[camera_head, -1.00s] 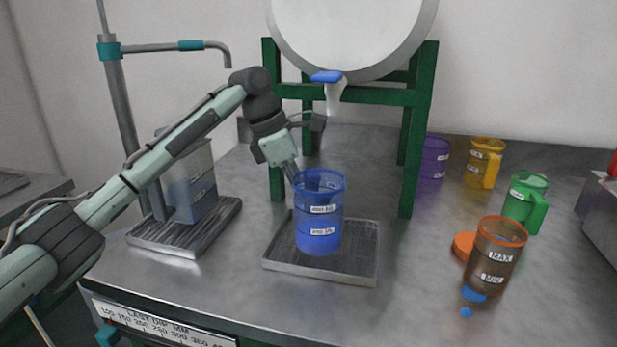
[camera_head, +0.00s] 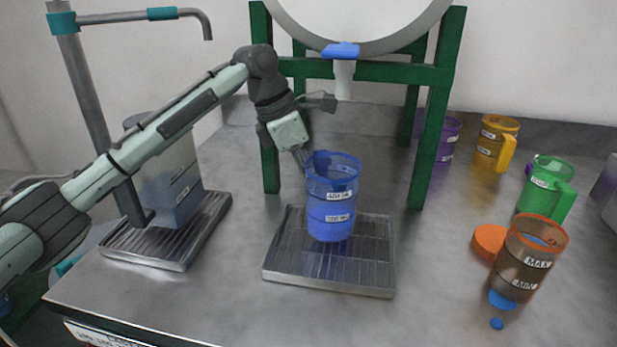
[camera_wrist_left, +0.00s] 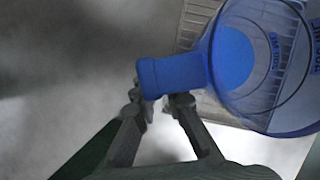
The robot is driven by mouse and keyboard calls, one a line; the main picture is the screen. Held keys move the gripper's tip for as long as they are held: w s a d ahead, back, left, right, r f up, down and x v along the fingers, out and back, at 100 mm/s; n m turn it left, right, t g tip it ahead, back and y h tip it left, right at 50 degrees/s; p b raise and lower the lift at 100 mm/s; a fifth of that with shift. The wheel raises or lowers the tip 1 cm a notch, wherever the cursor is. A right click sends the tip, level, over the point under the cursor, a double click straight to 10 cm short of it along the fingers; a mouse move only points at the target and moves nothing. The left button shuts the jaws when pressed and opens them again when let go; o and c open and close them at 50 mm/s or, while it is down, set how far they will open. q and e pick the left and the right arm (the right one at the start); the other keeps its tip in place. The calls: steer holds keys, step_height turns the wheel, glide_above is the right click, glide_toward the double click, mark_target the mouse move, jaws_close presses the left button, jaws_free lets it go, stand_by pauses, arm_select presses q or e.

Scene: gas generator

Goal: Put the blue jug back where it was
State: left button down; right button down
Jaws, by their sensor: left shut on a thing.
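The blue jug (camera_head: 333,205) is upright, over the grated drip tray (camera_head: 290,272) below the green stand. I cannot tell if its base touches the tray. My left gripper (camera_head: 304,161) reaches it from the upper left. In the left wrist view, its fingers (camera_wrist_left: 158,102) are shut on the handle of the blue jug (camera_wrist_left: 172,75), and the jug's open rim faces the camera. The spout (camera_head: 344,80) with a blue lever is above the jug. My right gripper is not in view.
A second tray (camera_head: 205,238) with a clear container (camera_head: 180,190) of bluish liquid is at left, beside a metal pole (camera_head: 82,95). Purple (camera_head: 447,140), yellow (camera_head: 495,143), green (camera_head: 545,187) and orange-rimmed (camera_head: 528,258) jugs stand at right. An orange disc (camera_head: 489,242) lies nearby. Bare counter separates them from the tray.

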arm_select(q)
steer(key=shift+d+f, duration=0.1)
steer(key=c, duration=1.6)
jaws_free()
steer(key=shift+f, duration=0.1)
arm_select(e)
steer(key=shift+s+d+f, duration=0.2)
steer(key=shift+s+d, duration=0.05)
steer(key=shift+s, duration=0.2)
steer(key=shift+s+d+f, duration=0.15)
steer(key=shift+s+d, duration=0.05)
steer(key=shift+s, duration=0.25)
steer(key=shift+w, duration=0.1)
